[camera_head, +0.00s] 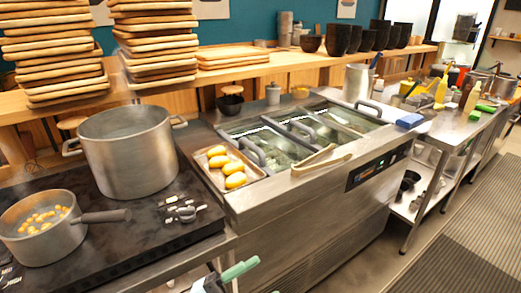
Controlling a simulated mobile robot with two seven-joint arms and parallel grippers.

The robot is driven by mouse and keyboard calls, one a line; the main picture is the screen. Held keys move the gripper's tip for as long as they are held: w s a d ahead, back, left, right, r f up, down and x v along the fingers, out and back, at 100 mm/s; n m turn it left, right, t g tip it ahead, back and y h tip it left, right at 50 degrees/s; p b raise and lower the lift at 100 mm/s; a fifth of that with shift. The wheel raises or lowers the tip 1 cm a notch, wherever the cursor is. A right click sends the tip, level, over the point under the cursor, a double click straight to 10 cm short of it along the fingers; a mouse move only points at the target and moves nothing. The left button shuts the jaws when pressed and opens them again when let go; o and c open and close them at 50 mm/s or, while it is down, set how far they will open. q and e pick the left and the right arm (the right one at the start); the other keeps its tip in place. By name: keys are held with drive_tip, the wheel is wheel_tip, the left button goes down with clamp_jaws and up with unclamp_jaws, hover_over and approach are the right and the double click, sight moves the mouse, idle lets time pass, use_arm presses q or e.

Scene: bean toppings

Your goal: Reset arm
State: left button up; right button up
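Neither of my arms nor grippers can be made out in the head view. A large steel pot (130,155) stands on the black stove top (150,228) at the left. A small saucepan (42,228) with yellow pieces in it stands in front of it, its handle pointing right. A metal tray (250,168) with several yellow oval items sits on the left end of the steel counter unit.
Green-handled items (238,270) show at the bottom edge, partly cut off. Stacks of wooden trays (155,45) and several dark bowls (355,38) stand on the back shelf. A blue item (409,121) lies at the unit's right end. Open floor (420,235) is at the right.

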use_arm(q)
drive_tip(key=s+a+f+n+t+y+p, duration=0.1)
drive_tip(key=s+a+f+n+t+y, duration=0.25)
drive_tip(key=a+f+n+y, duration=0.45)
drive_tip(key=s+a+f+n+t+y+p, duration=0.25)
drive_tip(key=s+a+f+n+y, duration=0.2)
drive_tip(key=f+n+y, duration=0.35)
drive_tip(key=s+a+f+n+g+y, duration=0.1)
drive_tip(key=s+a+f+n+g, duration=0.1)
drive_tip(key=s, duration=0.6)
drive_tip(key=s+a+f+n+g+y+p, duration=0.1)
drive_tip(key=s+a+f+n+g, duration=0.2)
drive_tip(key=s+a+f, duration=0.2)
drive_tip(key=s+f, duration=0.2)
drive_tip(key=s, duration=0.2)
drive_tip(key=shift+g, duration=0.4)
use_arm(e)
drive_tip(key=w+r+t, duration=0.1)
drive_tip(key=w+r, duration=0.2)
drive_tip(key=r, duration=0.3)
drive_tip(key=shift+w, duration=0.3)
use_arm(q)
drive_tip(key=shift+n+y, duration=0.3)
use_arm(e)
drive_tip(key=shift+r, duration=0.1)
